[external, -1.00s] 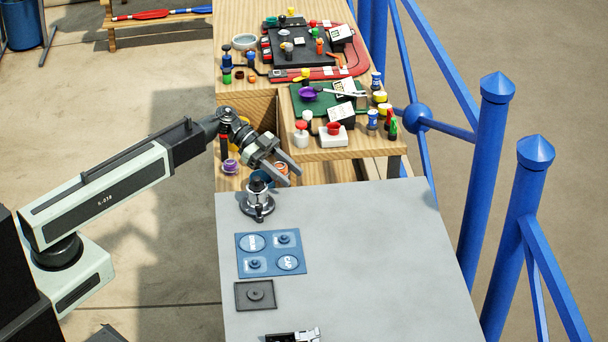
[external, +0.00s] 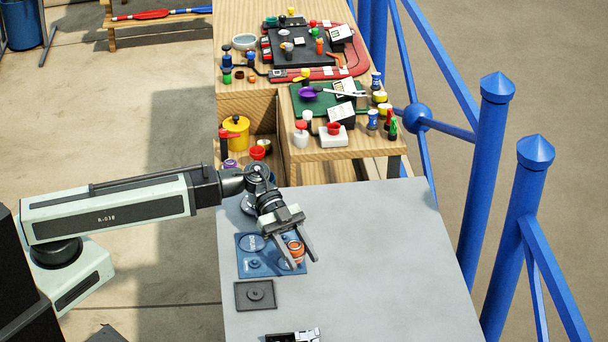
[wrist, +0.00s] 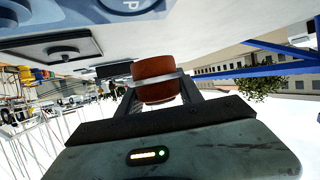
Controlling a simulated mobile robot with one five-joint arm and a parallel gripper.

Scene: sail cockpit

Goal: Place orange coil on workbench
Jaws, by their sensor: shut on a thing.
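The orange coil (external: 296,248) is between the fingers of my gripper (external: 300,262), over the right part of the blue panel on the workbench in the external view. In the wrist view the coil (wrist: 156,82) sits between the two fingers of my gripper (wrist: 158,88), which are shut on it. The grey workbench (external: 380,255) has a wide bare top. I cannot tell the exact gap between the coil and the surface below.
The blue panel (external: 246,268) with round marks and a dark square plate (external: 255,295) lie on the bench's left side. A black and silver item (external: 292,336) is at the front edge. A cluttered wooden bench (external: 235,100) stands behind. Blue railings (external: 484,180) run at right.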

